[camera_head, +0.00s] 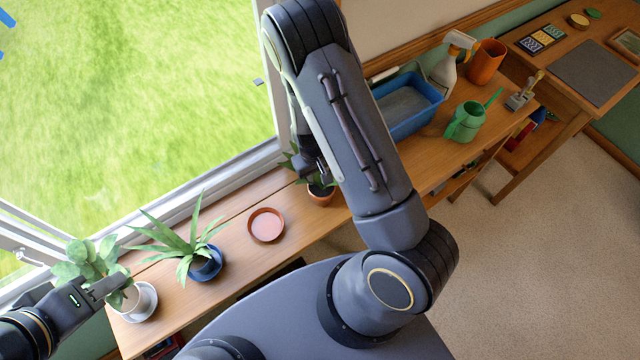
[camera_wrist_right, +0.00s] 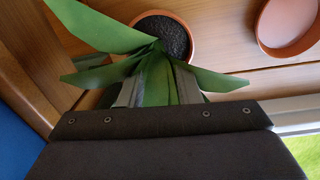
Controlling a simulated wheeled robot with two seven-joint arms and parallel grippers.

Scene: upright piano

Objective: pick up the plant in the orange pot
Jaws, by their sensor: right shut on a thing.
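The plant (camera_wrist_right: 110,35) has long pointed green leaves and grows from dark soil in an orange pot (camera_wrist_right: 192,45). In the head view the orange pot (camera_head: 320,197) stands on the wooden shelf below the window, partly hidden by my right arm. My right gripper (camera_wrist_right: 157,90) is shut on the plant's leaves, above and beside the pot rim. In the head view my right gripper (camera_head: 318,172) is partly covered by its own arm. My left gripper (camera_head: 118,290) is at the lower left, in front of a plant in a white pot (camera_head: 140,303); its jaw gap is unclear.
An empty terracotta saucer (camera_head: 266,225) lies on the shelf left of the orange pot, with a spiky plant in a blue pot (camera_head: 205,265) further left. A blue tub (camera_head: 415,112), green watering can (camera_head: 466,122) and spray bottle (camera_head: 450,65) stand to the right.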

